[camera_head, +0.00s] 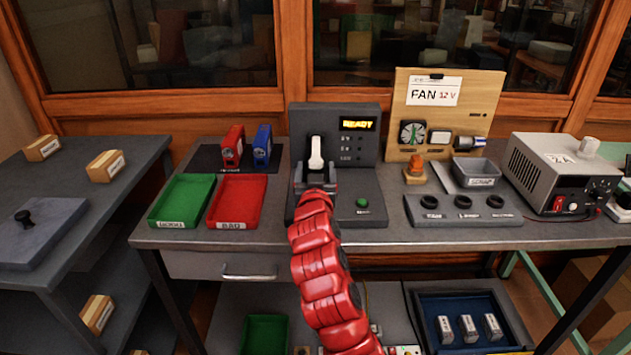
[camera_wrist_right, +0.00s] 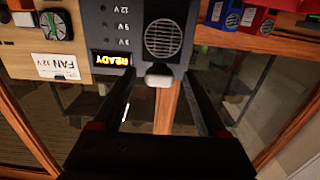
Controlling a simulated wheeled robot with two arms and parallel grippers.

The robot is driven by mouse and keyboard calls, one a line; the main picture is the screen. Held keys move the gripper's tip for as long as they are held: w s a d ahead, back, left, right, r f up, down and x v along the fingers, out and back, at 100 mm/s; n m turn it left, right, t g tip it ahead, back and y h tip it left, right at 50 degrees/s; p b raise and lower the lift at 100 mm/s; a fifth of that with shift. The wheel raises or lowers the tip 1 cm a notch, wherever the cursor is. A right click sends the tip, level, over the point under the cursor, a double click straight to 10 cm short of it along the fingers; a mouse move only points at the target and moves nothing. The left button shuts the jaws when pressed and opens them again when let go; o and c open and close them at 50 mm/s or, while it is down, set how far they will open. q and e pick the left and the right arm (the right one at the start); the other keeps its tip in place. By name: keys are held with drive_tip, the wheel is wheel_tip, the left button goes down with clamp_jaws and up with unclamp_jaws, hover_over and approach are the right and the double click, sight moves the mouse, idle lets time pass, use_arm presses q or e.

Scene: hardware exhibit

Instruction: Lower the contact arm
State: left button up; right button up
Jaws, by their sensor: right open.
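The contact arm (camera_head: 316,153) is a white-ended lever standing upright on the front of the dark tester (camera_head: 361,111), whose display reads READY. My right gripper (camera_head: 315,176) is in front of the contact arm, at the end of my red arm. In the right wrist view, which looks upside down, the open fingers of my right gripper (camera_wrist_right: 159,86) spread on either side of the white lever end (camera_wrist_right: 158,74). I cannot tell whether they touch it. My left gripper is not in view.
A green tray (camera_head: 182,198) and a red BAD tray (camera_head: 237,200) lie left of the tester, with red and blue devices (camera_head: 262,146) behind. Right stand a wooden FAN panel (camera_head: 480,95), a SCRAP bin (camera_head: 477,170) and a grey power supply (camera_head: 560,172).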

drive_tip(key=s+p, duration=0.5)
drive_tip(key=s, duration=1.2)
drive_tip(key=shift+s+r, duration=0.15)
drive_tip(key=shift+r, duration=0.05)
